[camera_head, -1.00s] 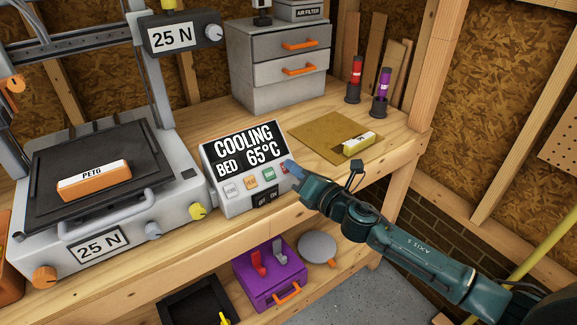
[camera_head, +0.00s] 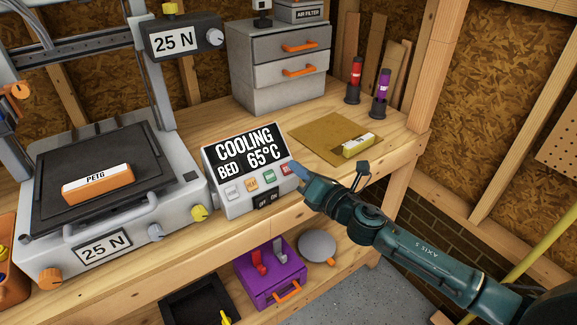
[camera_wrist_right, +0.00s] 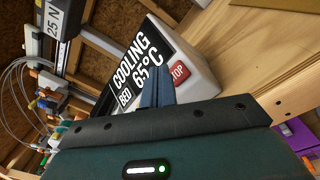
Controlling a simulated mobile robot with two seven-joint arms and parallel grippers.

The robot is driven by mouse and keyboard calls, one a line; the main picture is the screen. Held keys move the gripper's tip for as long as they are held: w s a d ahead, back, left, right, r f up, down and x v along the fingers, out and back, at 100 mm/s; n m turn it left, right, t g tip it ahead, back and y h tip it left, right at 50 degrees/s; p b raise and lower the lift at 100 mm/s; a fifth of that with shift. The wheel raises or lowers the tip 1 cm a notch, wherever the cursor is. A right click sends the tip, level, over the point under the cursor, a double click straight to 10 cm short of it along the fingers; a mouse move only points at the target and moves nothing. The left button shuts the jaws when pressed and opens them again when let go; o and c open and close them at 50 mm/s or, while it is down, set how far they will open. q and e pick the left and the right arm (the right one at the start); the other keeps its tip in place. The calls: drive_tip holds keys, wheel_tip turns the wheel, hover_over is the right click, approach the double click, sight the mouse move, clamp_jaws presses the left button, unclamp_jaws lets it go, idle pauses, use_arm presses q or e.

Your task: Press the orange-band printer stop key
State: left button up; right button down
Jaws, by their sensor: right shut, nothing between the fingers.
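The printer (camera_head: 125,215) stands on the bench at left, with an orange knob at its front corner. Its grey control panel (camera_head: 225,205) has a screen reading "COOLING BED 65°C". My left gripper is not in view.
An orange PETG box (camera_head: 98,185) lies on the printer bed. A grey drawer unit (camera_head: 275,95) stands behind the panel. A tan mat (camera_head: 315,145) with a yellow block is at right. A purple box (camera_head: 262,285) sits on the lower shelf.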

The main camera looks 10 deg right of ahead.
drive_tip(key=s+r+p, duration=0.1)
drive_tip(key=s+d+r+p, duration=0.1)
drive_tip(key=s+r, duration=0.1)
idle(0.9)
